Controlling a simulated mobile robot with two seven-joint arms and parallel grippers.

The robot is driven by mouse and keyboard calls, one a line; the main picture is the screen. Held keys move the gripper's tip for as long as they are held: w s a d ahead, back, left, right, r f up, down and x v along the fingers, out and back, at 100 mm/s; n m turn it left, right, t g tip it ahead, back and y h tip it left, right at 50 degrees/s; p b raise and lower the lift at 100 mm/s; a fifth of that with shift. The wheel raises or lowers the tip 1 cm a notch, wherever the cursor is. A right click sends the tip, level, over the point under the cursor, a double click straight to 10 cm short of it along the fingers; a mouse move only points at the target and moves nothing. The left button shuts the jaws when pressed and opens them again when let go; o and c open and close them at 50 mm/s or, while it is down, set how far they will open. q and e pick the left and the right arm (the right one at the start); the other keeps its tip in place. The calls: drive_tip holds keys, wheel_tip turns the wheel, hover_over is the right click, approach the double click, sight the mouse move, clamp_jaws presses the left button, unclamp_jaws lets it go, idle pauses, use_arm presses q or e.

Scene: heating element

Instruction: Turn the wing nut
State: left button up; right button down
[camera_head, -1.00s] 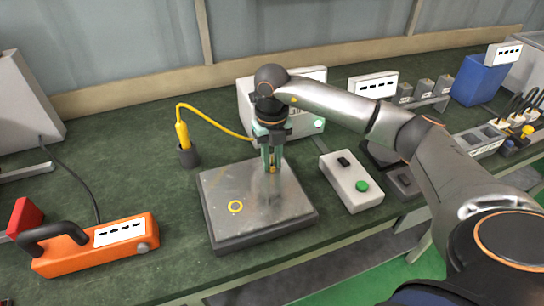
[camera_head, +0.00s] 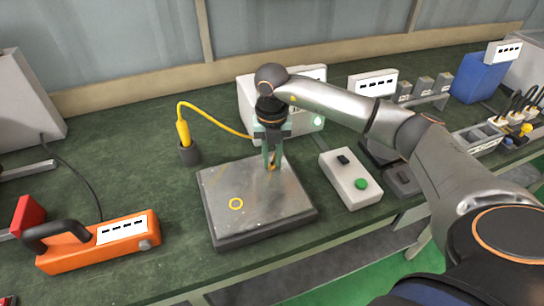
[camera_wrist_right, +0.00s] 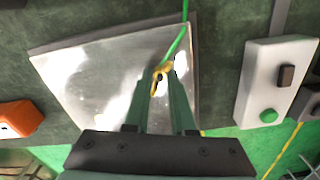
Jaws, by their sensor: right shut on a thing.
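The metal plate (camera_head: 232,186) is a flat grey square slab on the bench. A small brass-yellow wing nut (camera_wrist_right: 157,86) sits near its far edge, with a green cable (camera_wrist_right: 177,43) running to that spot. My right gripper (camera_head: 272,165) points down over the plate, and its pale green fingers reach to the wing nut. In the right wrist view, my right gripper (camera_wrist_right: 161,80) is shut on the wing nut, one finger on each side. The fingers hide much of the nut in the head view. My left gripper is not in view.
A white control box with a green button (camera_head: 350,180) stands right of the plate. An orange handled device (camera_head: 98,244) lies at the left. A yellow-cabled tool stands in a dark holder (camera_head: 190,153). A white box (camera_head: 245,105) stands behind the gripper.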

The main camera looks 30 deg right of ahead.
sight(272, 164)
drive_tip(key=c, duration=0.8)
unclamp_jaws()
drive_tip(key=shift+o, duration=0.2)
wheel_tip(272, 164, up, 13)
drive_tip(key=shift+f, duration=0.2)
drive_tip(key=shift+f, duration=0.1)
